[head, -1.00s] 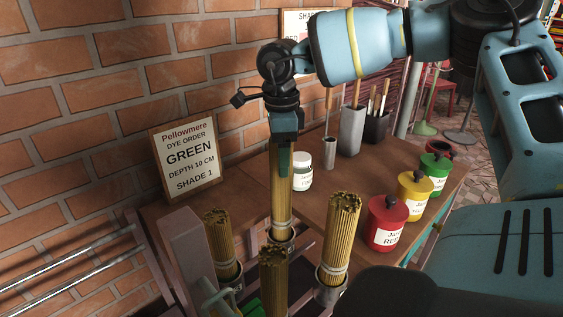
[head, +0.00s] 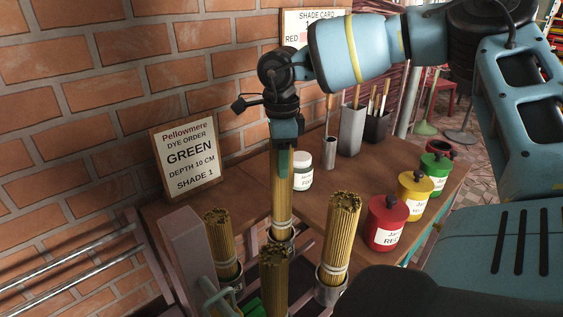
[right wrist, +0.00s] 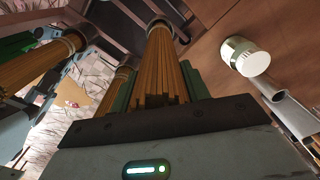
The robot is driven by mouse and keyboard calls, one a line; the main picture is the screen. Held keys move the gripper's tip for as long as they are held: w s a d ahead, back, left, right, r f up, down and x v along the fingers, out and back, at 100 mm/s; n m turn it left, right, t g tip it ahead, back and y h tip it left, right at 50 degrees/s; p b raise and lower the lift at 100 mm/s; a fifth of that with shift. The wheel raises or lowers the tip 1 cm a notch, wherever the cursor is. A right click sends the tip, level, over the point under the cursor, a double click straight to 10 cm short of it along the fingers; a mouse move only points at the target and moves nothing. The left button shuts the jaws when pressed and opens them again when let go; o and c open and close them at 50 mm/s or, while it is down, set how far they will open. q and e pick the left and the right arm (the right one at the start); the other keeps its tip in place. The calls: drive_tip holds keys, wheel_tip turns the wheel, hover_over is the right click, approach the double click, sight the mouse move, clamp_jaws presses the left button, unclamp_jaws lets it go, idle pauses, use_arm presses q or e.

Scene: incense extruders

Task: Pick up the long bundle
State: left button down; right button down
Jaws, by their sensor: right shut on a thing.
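My right gripper (head: 283,162) is shut on the top of a tan stick bundle (head: 283,206), which stands upright with its lower end in a metal cup (head: 281,235). In the right wrist view this bundle (right wrist: 160,65) runs away from the jaws to its cup. Three other tan bundles stand close by: one at left (head: 218,240), one in front (head: 274,275) and one at right (head: 342,240). They look similar, and I cannot tell from the head view which is longest. My left gripper is not in view.
Red (head: 387,222), yellow (head: 416,195) and green (head: 434,173) jars line the table's right edge. A white-lidded jar (head: 302,171) stands just behind the held bundle. A sign (head: 186,158) reading GREEN, DEPTH 10 CM, SHADE 1 leans on the brick wall.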

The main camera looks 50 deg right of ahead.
wheel_tip(320, 180, up, 10)
drive_tip(key=shift+r, duration=0.1)
drive_tip(key=shift+r+p, duration=0.6)
drive_tip(key=shift+r, duration=0.4)
drive_tip(key=shift+r+p, duration=0.55)
drive_tip(key=shift+r, duration=0.3)
wheel_tip(320, 180, up, 7)
drive_tip(key=p, duration=0.4)
drive_tip(key=shift+r, duration=0.1)
